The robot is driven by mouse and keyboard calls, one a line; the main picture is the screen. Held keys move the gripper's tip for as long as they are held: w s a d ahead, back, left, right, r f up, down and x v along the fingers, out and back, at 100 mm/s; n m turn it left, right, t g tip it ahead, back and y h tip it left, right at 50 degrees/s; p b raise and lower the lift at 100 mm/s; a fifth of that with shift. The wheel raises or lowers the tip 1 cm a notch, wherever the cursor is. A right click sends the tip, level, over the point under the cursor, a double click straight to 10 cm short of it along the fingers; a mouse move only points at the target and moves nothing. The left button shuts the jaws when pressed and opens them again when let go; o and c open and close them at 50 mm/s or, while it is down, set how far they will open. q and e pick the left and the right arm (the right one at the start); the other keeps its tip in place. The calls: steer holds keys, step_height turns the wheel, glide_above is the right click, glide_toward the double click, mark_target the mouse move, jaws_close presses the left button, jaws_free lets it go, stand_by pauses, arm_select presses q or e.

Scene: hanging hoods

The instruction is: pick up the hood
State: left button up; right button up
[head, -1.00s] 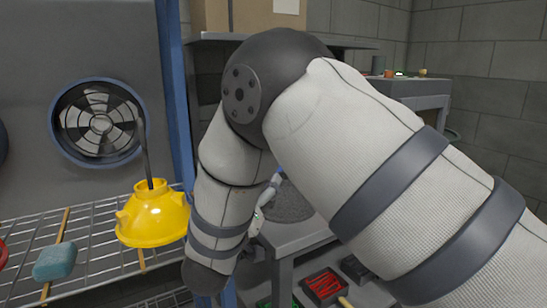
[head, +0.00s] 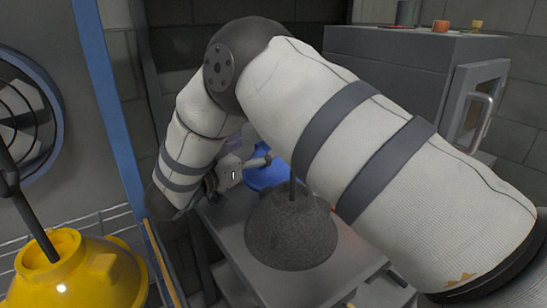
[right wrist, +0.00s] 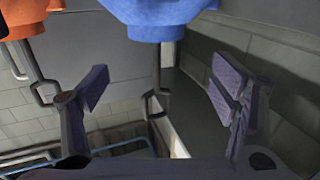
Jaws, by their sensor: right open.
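A yellow hood (head: 75,272) hangs from a dark rod at the lower left of the head view. A dark grey speckled hood (head: 292,235) with a rod at its top is in the middle, above or on a grey table. A blue hood (head: 266,174) shows behind it, partly hidden by my right arm. My right gripper (head: 245,167) is beside the blue hood, partly hidden. In the right wrist view, my gripper (right wrist: 160,82) is open and empty, with a blue hood (right wrist: 158,14) beyond the fingers at the top. An orange hood (right wrist: 30,14) is at the upper left.
A grey table (head: 345,262) lies under the grey hood. A grey cabinet (head: 400,75) with a handle stands at the back right. A blue post (head: 108,105) and a wire rack (head: 110,217) are at the left. Dark hooks (right wrist: 158,103) hang in the right wrist view.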

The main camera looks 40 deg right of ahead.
steer(key=x, duration=0.8)
steer(key=shift+s+d+f, duration=0.15)
steer(key=shift+d+f, duration=0.15)
steer(key=shift+d, duration=0.15)
jaws_close()
